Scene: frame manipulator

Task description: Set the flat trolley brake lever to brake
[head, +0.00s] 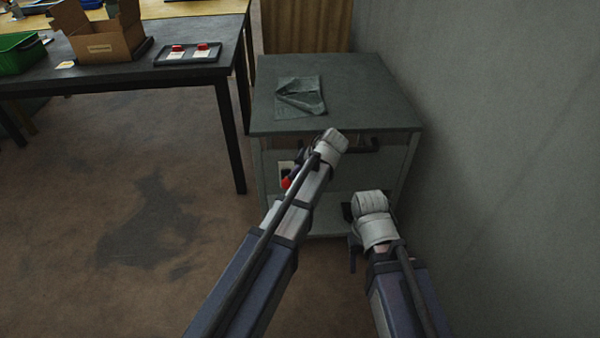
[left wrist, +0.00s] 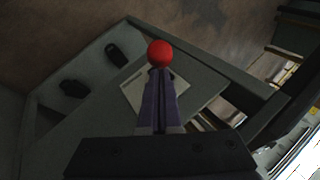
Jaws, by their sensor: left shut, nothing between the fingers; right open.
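The brake lever's red ball knob (head: 286,183) shows at the left front of the grey trolley (head: 345,100), just below a pale plate (head: 287,168). In the left wrist view the red knob (left wrist: 160,53) sits right at the tips of my left gripper (left wrist: 158,78), with the pale plate (left wrist: 134,94) behind. The left fingers are shut with nothing between them; I cannot tell whether they touch the knob. The lever's shaft is hidden. My right gripper (head: 352,231) is open and empty, low at the trolley's right front.
A folded grey cloth (head: 301,95) lies on the trolley top. A wall (head: 490,150) stands close on the right. A dark table (head: 120,75) at the left holds a cardboard box (head: 100,35), a green bin (head: 18,52) and a tray (head: 162,60). The floor at left is clear.

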